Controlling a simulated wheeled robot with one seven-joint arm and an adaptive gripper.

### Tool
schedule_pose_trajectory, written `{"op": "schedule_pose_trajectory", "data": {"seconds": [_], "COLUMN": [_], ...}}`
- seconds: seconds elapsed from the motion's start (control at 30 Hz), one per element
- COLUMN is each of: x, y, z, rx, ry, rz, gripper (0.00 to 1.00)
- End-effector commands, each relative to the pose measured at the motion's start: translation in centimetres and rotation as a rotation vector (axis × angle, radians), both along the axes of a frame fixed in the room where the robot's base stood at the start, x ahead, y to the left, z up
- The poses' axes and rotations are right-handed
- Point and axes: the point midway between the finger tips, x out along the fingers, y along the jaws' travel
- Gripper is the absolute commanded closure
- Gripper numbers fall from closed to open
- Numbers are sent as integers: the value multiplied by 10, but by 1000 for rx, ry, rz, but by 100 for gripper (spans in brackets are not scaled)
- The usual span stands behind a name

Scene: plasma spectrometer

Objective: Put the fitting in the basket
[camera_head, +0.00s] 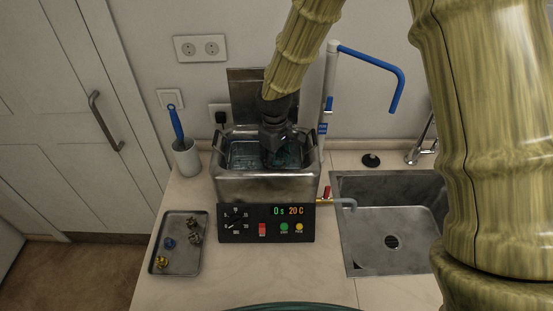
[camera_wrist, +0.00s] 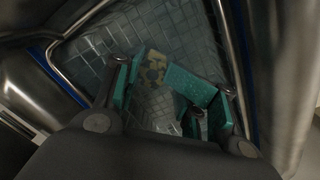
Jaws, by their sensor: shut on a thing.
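My gripper (camera_head: 277,155) reaches down into the open metal bath, and its tips are hard to make out there. In the wrist view, the teal fingers of my gripper (camera_wrist: 165,80) are closed around a small dull yellow fitting (camera_wrist: 153,68). The fitting is partly covered by the fingers. The wire basket (camera_wrist: 82,70) lies below and around them inside the bath, and its mesh also shows in the head view (camera_head: 245,150). I cannot tell whether the fitting touches the basket floor.
The bath (camera_head: 265,190) has a front control panel and raised lid. A metal tray (camera_head: 180,262) at left holds several small fittings. A cup with a blue-handled brush (camera_head: 186,160) stands behind it.

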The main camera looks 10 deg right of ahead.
Motion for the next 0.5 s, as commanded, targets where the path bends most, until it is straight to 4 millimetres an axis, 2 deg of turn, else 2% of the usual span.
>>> {"op": "schedule_pose_trajectory", "data": {"seconds": [0.43, 0.47, 0.5], "x": [0, 0, 0], "y": [0, 0, 0], "z": [-9, -9, -9], "rx": [1, 1, 1], "ry": [-1, -1, -1], "rz": [-1, -1, -1], "gripper": [84, 56, 49]}}
